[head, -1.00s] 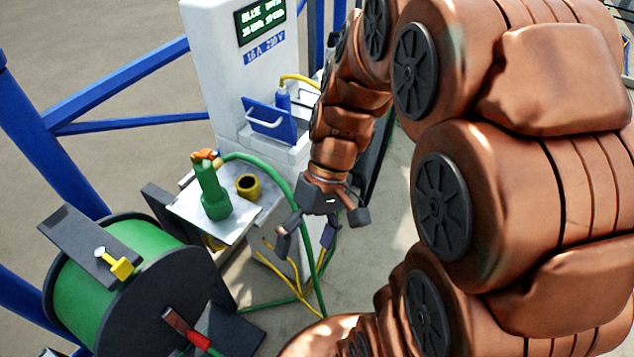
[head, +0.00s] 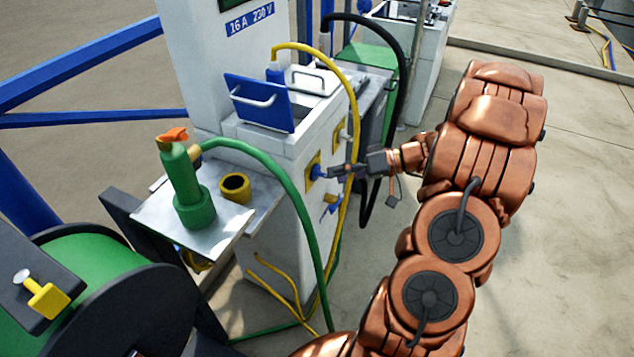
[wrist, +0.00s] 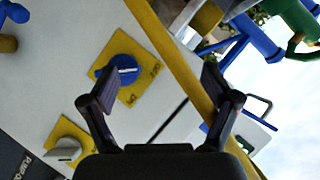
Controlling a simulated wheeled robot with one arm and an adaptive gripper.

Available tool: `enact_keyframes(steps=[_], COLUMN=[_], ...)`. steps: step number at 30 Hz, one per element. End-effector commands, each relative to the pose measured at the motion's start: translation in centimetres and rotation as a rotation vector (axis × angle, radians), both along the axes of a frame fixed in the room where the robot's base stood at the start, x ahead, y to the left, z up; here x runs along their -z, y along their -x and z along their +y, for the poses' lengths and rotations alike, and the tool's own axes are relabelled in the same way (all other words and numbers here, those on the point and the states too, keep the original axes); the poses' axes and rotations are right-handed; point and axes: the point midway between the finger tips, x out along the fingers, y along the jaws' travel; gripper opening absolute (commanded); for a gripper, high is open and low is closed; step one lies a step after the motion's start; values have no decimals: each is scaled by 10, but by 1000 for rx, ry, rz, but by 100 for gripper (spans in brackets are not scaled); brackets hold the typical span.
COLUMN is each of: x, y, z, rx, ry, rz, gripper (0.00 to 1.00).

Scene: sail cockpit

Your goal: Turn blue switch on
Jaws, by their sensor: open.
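The blue switch (head: 317,172) is a round knob on a yellow plate, on the side of the white pedestal (head: 285,225). In the wrist view the blue switch (wrist: 125,68) has a pale line across it, roughly level in the picture. Two small labels sit at the plate's edge, too small to read surely. My gripper (head: 343,171) points at this panel, close in front of the switch. In the wrist view my gripper (wrist: 157,80) is open and empty, with the switch nearer the left finger. I cannot tell whether a finger touches the switch.
A yellow hose (head: 356,115) hangs beside my gripper and crosses near the right finger in the wrist view. A grey knob (wrist: 65,149) on another yellow plate is nearby. A green hose (head: 300,210) hangs left. Open floor lies right.

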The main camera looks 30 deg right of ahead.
Motion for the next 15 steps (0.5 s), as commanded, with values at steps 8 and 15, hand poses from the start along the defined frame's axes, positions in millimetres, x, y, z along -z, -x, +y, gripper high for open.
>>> enact_keyframes(steps=[8, 15], x=[32, 38], y=[-2, -16], z=[-49, -34], rx=[97, 97], ry=[10, 8], rz=[-129, -135], gripper=[88, 88])
